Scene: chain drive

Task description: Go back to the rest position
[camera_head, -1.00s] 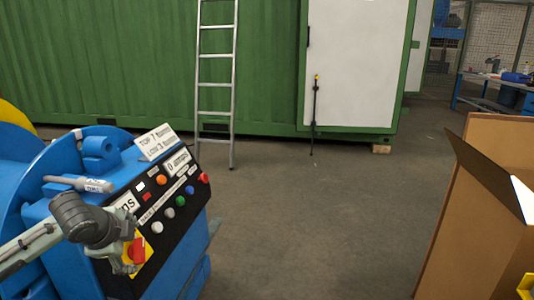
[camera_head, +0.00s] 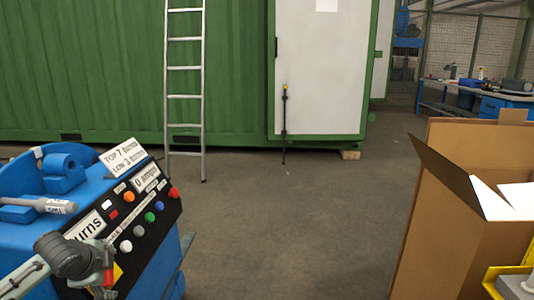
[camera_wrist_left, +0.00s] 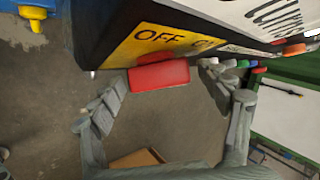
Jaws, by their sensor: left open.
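My left gripper (camera_head: 104,284) is low at the left of the head view, in front of the blue machine's black control panel (camera_head: 150,222). In the left wrist view its two fingers are open and spread (camera_wrist_left: 168,100), one on each side of the red switch (camera_wrist_left: 158,75) below the yellow OFF plate (camera_wrist_left: 165,40). Nothing shows held between them. I cannot tell whether a finger touches the switch. In the head view the arm partly hides the switch and plate. My right gripper is not in view.
The panel carries several coloured buttons and sign plates. An open cardboard box (camera_head: 450,230) stands at the right, with a yellow bin (camera_head: 495,280) beside it. A ladder (camera_head: 185,95) leans on the green container (camera_head: 90,70). The floor (camera_head: 290,220) between is clear.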

